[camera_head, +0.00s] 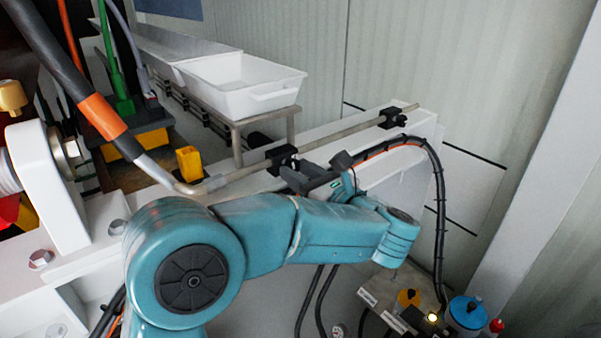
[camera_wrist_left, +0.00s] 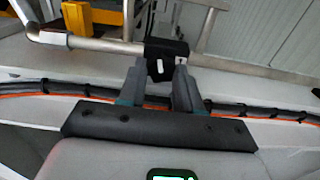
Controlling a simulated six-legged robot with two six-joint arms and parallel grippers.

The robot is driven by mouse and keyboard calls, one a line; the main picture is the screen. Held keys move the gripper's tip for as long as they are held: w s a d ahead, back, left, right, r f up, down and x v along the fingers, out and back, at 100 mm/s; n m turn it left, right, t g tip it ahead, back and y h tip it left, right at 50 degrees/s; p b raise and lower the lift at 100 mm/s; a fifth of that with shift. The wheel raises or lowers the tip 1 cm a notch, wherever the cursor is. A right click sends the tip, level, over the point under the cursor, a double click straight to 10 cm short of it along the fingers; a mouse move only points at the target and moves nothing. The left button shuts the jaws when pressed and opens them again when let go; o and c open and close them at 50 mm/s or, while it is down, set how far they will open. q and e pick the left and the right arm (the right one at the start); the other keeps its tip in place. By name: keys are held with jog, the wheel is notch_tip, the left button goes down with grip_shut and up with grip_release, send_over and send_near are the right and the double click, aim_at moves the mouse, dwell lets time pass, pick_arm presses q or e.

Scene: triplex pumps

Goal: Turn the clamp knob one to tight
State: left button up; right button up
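A black clamp (camera_head: 281,157) sits on the grey pipe (camera_head: 345,131) along the white wall's top edge. In the left wrist view the clamp (camera_wrist_left: 166,48) has a small dark knob (camera_wrist_left: 160,70) on its near side. My left gripper (camera_head: 306,177) reaches the clamp from the right in the head view. In the wrist view its two fingers (camera_wrist_left: 160,75) stand apart, one on each side of the knob. I cannot tell whether they press on it. The knob is mostly hidden in the head view. My right gripper is in neither view.
A second black clamp (camera_head: 392,118) holds the pipe farther right. A black cable bundle (camera_head: 438,190) with an orange line runs beside the gripper. White tubs (camera_head: 240,85) stand behind. A box with knobs and a lit lamp (camera_head: 432,317) is at lower right.

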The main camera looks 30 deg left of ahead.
pick_arm(q)
jog(key=shift+c, duration=1)
